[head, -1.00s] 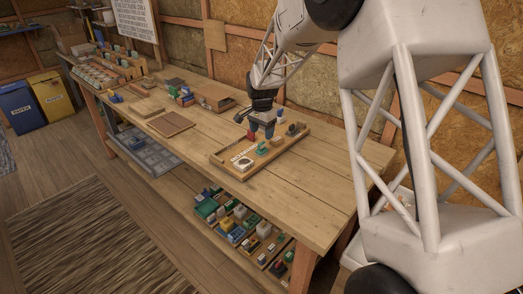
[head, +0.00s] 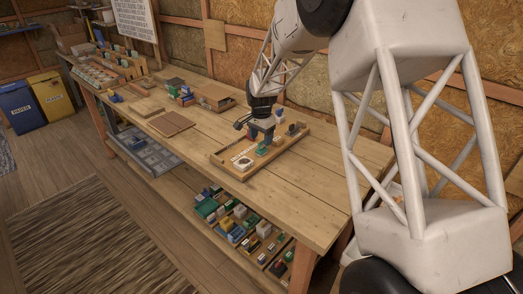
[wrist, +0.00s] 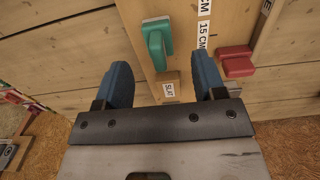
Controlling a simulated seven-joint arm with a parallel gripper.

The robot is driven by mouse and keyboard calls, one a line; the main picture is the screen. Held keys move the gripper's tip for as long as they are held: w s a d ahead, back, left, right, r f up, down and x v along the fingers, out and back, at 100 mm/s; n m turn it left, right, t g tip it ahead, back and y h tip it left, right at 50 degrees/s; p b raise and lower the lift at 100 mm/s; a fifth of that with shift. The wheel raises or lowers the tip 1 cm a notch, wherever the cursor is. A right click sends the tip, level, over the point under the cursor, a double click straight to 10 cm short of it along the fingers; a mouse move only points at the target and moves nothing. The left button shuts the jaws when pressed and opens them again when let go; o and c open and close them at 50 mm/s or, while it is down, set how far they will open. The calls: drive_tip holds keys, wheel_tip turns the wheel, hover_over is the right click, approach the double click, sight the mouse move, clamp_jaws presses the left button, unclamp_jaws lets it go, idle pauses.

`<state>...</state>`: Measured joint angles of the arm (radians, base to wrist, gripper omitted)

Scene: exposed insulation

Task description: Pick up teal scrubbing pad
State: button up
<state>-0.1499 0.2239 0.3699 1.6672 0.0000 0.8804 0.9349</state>
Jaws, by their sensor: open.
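The teal scrubbing pad (head: 262,151), a small block with a raised handle, lies in the wooden tray (head: 232,171) on the workbench. In the wrist view, the pad (wrist: 157,40) shows just beyond my fingertips, roughly centred between them. My gripper (wrist: 161,62) is open, with two blue fingers and nothing held between them. In the head view, my gripper (head: 264,137) points down over the tray, close above the pad and partly in front of it. I cannot tell whether it touches the pad.
A small labelled wooden block (wrist: 171,88) sits near the pad. A red item (wrist: 237,62) lies to its right in the wrist view, by a white measuring strip (wrist: 203,32). Dark items (head: 294,129) stand at the tray's right end. The bench (head: 310,190) is clear in front.

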sight(261, 147)
drive_tip(key=shift+f, duration=0.1)
drive_tip(key=shift+f, duration=2.45)
drive_tip(key=shift+c, duration=0.5)
drive_tip(key=c, duration=0.9)
drive_tip(key=shift+r, duration=0.1)
